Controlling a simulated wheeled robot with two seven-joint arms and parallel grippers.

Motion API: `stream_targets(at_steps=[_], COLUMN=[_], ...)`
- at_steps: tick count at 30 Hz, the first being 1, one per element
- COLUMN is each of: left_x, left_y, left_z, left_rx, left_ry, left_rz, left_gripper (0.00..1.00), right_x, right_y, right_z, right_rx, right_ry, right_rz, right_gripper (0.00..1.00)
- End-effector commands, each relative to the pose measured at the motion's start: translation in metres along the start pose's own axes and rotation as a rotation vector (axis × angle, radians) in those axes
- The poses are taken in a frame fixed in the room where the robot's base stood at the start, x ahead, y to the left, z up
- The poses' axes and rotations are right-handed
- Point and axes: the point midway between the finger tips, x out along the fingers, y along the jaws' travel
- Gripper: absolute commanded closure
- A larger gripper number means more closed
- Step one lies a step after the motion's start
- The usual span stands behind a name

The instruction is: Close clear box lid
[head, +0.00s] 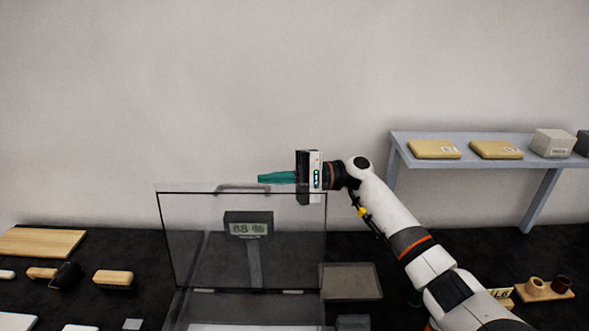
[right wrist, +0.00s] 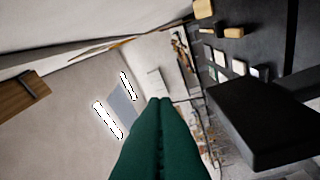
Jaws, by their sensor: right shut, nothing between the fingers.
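The clear box (head: 190,308) stands at the front of the table in the head view, with its transparent lid (head: 190,245) raised nearly upright. A grey handle (head: 243,188) runs along the lid's top edge. My right gripper (head: 262,178) has green fingers, shut and empty, pointing left at the height of the lid's top edge. The fingers overlap the handle area in the picture; I cannot tell whether they touch it. In the right wrist view the shut green fingers (right wrist: 160,110) fill the lower middle. My left gripper is not in view.
A display reading about 68 % (head: 248,229) shows through the lid. A tray (head: 350,281) lies right of the box. Brushes (head: 113,277) and a wooden board (head: 42,242) lie left. A wall shelf (head: 480,137) holds packets and boxes at right.

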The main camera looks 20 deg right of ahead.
Motion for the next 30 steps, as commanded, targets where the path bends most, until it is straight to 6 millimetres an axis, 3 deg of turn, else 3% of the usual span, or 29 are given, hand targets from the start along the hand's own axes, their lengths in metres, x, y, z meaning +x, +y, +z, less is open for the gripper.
stream_targets(at_steps=[3,10,30], left_x=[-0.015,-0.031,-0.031], left_y=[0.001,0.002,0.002], left_z=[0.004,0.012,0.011], left_rx=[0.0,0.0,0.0], left_ry=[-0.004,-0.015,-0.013], left_rz=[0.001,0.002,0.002], left_gripper=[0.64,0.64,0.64], right_x=[0.023,0.027,0.033], right_y=[0.004,0.002,0.001], right_z=[-0.005,-0.032,-0.041], right_rx=[-0.001,-0.001,-0.024], right_ry=[0.001,-0.002,0.0], right_rz=[-0.002,-0.002,-0.005], right_gripper=[1.0,1.0,1.0])
